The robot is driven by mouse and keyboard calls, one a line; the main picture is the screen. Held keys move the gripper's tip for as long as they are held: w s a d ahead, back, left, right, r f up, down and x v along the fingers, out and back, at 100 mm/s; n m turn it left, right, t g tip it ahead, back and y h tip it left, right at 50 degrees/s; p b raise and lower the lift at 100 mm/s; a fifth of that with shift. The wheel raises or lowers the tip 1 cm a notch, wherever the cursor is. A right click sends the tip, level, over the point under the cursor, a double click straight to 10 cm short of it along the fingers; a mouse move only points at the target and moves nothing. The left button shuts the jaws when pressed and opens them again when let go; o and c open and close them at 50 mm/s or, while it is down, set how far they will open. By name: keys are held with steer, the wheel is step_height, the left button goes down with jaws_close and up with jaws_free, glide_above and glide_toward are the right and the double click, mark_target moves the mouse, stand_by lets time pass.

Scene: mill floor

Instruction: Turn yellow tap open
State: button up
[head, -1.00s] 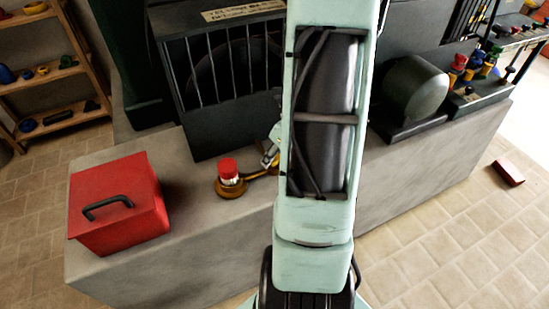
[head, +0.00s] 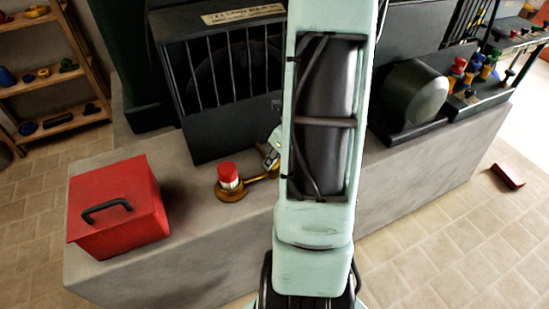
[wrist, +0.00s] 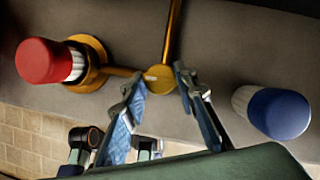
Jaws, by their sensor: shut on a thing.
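In the wrist view my gripper (wrist: 160,84) has its two fingers on either side of a small golden-yellow piece (wrist: 159,76), which I take as the yellow tap. It is shut on this piece, where golden pipes meet; the fingers hide part of its shape. A red-capped tap (wrist: 45,62) stands to the left on a round golden base, and a blue-capped tap (wrist: 278,113) stands to the right. In the head view the red-capped tap (head: 228,175) shows left of my arm. My arm hides the yellow and blue taps there, and most of my gripper.
A red box with a black handle (head: 118,205) sits on the grey plinth (head: 200,260), left of the taps. A dark barred housing (head: 225,90) rises behind them. A dark rounded motor (head: 413,92) is to the right. Wooden shelves (head: 55,85) stand at the far left.

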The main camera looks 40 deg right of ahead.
steer(key=n, duration=0.2)
steer(key=n+y, duration=0.1)
steer(key=n, duration=0.1)
steer(key=shift+d+n+g+y+p, duration=0.2)
steer(key=shift+n+g+y+p, duration=0.1)
steer(key=shift+n+g+p, duration=0.1)
steer(key=n+g+y, duration=0.1)
steer(key=n, duration=0.3)
steer(key=shift+w+n, duration=0.15)
steer(key=shift+n, duration=0.15)
steer(key=n+g, duration=0.1)
steer(key=n, duration=0.1)
steer(key=n+y+p, duration=0.1)
steer(key=n, duration=0.1)
steer(key=shift+w+g, duration=0.1)
steer(key=shift+g, duration=0.3)
steer(key=shift+n+g, duration=0.7)
steer(key=shift+n, duration=1.4)
steer(key=o, duration=1.2)
steer(key=shift+c, duration=0.2)
steer(key=shift+w, duration=0.1)
